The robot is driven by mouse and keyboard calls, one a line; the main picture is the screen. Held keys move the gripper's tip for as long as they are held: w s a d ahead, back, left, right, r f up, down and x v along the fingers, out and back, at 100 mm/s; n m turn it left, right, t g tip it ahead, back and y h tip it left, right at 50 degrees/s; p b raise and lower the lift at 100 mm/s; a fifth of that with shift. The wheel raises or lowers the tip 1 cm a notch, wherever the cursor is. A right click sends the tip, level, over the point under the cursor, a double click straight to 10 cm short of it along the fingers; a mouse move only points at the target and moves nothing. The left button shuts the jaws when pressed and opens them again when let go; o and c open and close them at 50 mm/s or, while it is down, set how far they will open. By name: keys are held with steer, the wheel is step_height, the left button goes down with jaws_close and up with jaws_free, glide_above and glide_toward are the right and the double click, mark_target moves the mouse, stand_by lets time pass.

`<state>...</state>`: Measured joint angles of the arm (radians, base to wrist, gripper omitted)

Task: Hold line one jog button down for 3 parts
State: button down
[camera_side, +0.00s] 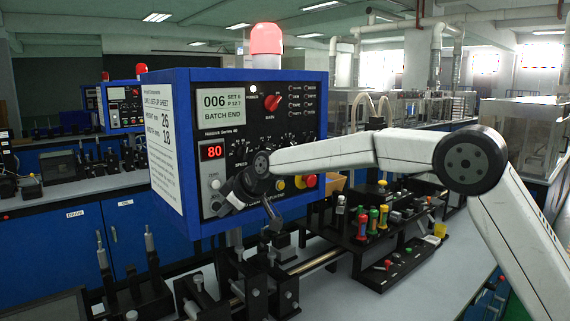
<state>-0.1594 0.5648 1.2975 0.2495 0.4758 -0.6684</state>
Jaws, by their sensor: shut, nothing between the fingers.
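The blue control box (252,75) stands left of centre with its black front panel facing right. Its green screen (221,106) reads 006, SET 5, P 12.7 and BATCH END. A red display (213,151) reads 80. My gripper (222,209) is shut at the lower left of the panel, close to its face, with nothing seen in it. A small pale round button (215,184) shows just above the fingers. I cannot tell whether it is the jog button, or whether the fingertips touch anything. My wrist and forearm hide the lower middle of the panel.
A red knob (272,103) and red mushroom button (311,181) are on the panel. A lit beacon (266,40) tops the box. A white set-up sheet (162,140) is on its side.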

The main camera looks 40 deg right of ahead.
steer(key=shift+w, duration=0.85)
stand_by(7.2)
